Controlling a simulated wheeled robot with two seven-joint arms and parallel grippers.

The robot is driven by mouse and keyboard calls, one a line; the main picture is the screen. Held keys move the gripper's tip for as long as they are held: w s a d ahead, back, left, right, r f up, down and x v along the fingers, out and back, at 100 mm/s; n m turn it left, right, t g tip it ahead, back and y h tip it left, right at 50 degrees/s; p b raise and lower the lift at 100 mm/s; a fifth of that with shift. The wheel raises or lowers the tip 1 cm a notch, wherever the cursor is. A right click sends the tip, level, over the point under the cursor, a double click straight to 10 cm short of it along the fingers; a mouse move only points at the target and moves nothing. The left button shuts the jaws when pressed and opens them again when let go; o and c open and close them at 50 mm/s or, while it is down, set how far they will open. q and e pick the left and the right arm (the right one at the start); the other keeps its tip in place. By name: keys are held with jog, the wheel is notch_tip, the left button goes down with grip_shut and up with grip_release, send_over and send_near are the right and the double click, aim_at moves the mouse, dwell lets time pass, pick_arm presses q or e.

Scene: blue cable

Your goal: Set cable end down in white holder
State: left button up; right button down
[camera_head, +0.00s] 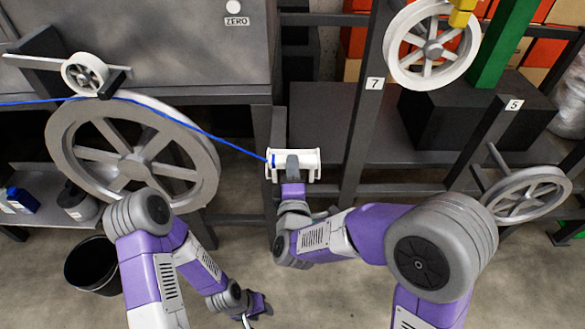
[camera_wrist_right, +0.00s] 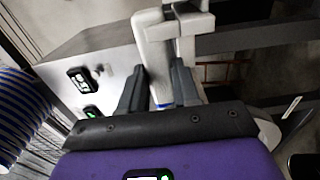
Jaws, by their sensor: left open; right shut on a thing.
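The white holder (camera_head: 312,160) is a small bracket mounted on the dark rack, at the middle of the head view. The blue cable (camera_head: 200,131) runs from the left edge down to the holder's left side. My right gripper (camera_head: 292,160) is at the front of the holder and shut on the cable end; the fingers cover most of it. In the right wrist view, the fingers of my right gripper (camera_wrist_right: 160,88) stand on both sides of a white part, with a bit of blue low between them. My left gripper (camera_head: 257,308) is open and low, away from the cable.
A big grey wheel (camera_head: 60,147) and a small white pulley (camera_head: 85,73) stand at the left. A spoked wheel (camera_head: 412,72) hangs upper right, another (camera_head: 525,207) lower right. A dark post (camera_head: 362,125) stands right of the holder. A black bin (camera_head: 85,268) is lower left.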

jog(key=shift+f+b, duration=0.3)
jog(key=shift+f, duration=0.2)
dwell(0.7)
jog(key=c, duration=0.7)
grip_release()
jog(key=shift+c, duration=0.2)
jog(key=s, duration=0.8)
jog(key=d+f+m+g, duration=0.2)
jog(key=f+m+g, duration=0.1)
jog(key=f, duration=0.5)
jog(key=d+f+m+g+y, duration=0.1)
jog(key=d+f+m+g, duration=0.2)
jog(key=f, duration=0.6)
jog(key=d+f+m+g, duration=0.1)
jog(key=f+m+g, duration=0.25)
jog(key=f, duration=0.45)
jog(key=s+d+f+m+g+y, duration=0.2)
jog(key=s+d+f+m+g, duration=0.1)
jog(key=s+f+m+g, duration=0.5)
jog(key=s+f+m, duration=0.3)
jog(key=s+f, duration=0.2)
jog(key=s, duration=0.1)
jog(key=shift+s+d+y+p, duration=0.35)
jog(key=shift+s+d+y, duration=0.05)
